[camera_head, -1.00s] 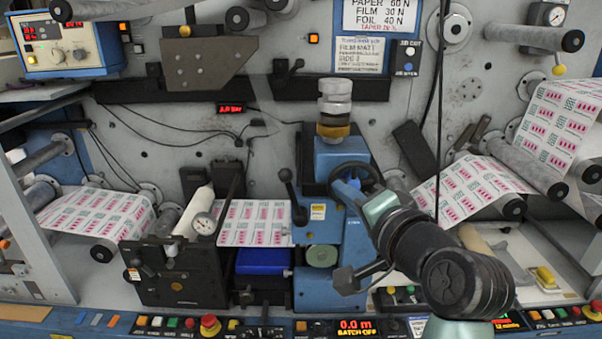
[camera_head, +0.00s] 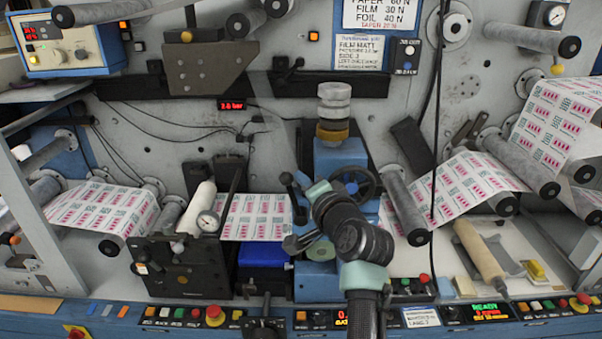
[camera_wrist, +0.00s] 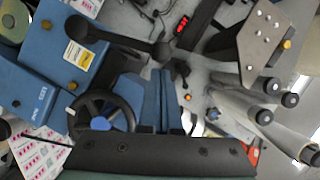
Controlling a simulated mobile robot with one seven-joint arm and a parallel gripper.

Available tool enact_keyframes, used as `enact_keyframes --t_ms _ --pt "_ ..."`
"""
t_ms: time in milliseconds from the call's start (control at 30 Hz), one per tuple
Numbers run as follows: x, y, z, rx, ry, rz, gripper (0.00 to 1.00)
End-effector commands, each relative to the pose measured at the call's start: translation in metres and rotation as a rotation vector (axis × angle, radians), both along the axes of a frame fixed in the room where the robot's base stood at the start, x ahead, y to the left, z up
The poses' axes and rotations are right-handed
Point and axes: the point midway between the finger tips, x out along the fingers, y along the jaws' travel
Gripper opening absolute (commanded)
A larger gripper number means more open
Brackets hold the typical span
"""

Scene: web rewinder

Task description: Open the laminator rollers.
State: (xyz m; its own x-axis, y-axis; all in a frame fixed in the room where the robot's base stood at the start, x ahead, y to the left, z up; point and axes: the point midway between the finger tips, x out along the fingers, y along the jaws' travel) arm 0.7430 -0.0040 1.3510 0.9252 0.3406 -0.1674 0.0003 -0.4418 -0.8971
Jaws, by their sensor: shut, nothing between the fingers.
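The blue laminator (camera_head: 342,155) stands mid-scene, with a handwheel (camera_head: 366,184) on its front. Its black lever (camera_head: 289,182) points upward at its left side, with a round knob. In the wrist view the lever (camera_wrist: 115,40) stretches across the upper left, beside a label and the handwheel (camera_wrist: 84,118). The black body of my gripper (camera_wrist: 155,152) fills the bottom of the wrist view; it is shut and empty, apart from the lever. In the head view my arm covers much of the laminator's lower front, so the rollers are mostly hidden.
Printed web (camera_head: 256,216) runs in from the left, and more web (camera_head: 462,188) leaves on the right. A black unit with a gauge (camera_head: 185,262) stands left of the laminator. A rolling-pin-like roller (camera_head: 479,250) lies at right. Buttons line the front edge.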

Motion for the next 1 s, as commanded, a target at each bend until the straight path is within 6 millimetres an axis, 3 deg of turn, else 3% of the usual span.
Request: enact_keyframes --t_ms 1000 --pt "0.0022 0.0120 -0.0036 -0.085 0.000 0.001 0.00"
